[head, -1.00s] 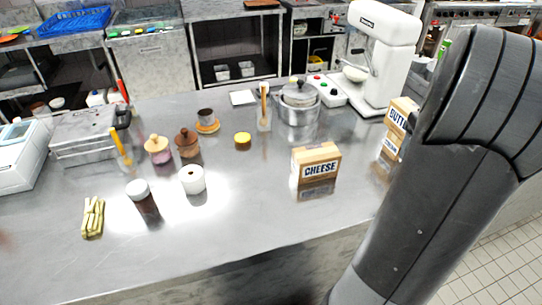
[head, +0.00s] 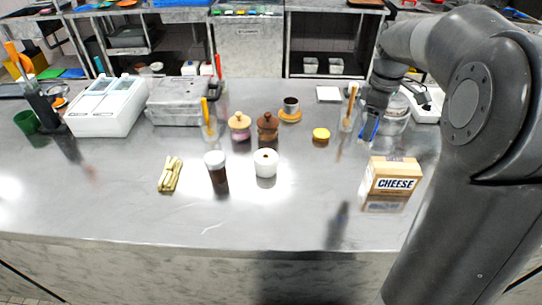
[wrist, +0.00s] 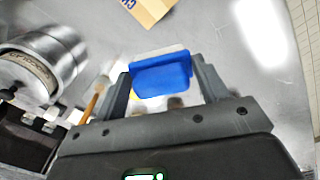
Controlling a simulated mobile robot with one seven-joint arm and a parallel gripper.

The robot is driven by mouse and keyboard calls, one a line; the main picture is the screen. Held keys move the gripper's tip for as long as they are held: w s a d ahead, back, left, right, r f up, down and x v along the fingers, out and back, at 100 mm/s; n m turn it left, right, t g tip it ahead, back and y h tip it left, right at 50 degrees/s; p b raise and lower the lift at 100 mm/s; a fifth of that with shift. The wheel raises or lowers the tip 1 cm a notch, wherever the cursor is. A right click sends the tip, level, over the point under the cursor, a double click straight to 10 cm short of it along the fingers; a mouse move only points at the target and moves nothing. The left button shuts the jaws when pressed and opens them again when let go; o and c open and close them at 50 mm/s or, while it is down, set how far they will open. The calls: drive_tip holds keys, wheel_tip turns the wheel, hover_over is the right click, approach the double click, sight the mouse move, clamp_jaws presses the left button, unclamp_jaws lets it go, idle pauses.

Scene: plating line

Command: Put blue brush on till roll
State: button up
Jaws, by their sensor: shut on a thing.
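The blue brush (wrist: 161,76) is between the two fingers of my gripper (wrist: 165,85) in the wrist view, and the gripper is shut on it. In the head view my gripper (head: 371,118) hangs above the right part of the counter, with the blue brush (head: 369,125) showing below it. The white till roll (head: 265,163) stands upright on the counter near the middle, well to the left of my gripper and apart from it. Its top is bare, with a small dark hole.
A cheese box (head: 394,178) stands right of the till roll. A jar with a white lid (head: 216,168) stands close on its left, and wooden-lidded pots (head: 267,127) stand behind it. A steel pot (wrist: 40,65) is near my gripper. The front counter is clear.

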drive_tip(key=a+r+n, duration=0.2)
drive_tip(key=a+n, duration=0.4)
drive_tip(key=a, duration=0.9)
hover_over(267, 156)
drive_tip(key=shift+f, duration=5.6)
drive_tip(key=shift+f, duration=0.2)
drive_tip(key=o, duration=1)
drive_tip(key=shift+r, duration=0.1)
wheel_tip(267, 156, up, 12)
drive_tip(key=shift+r, duration=0.15)
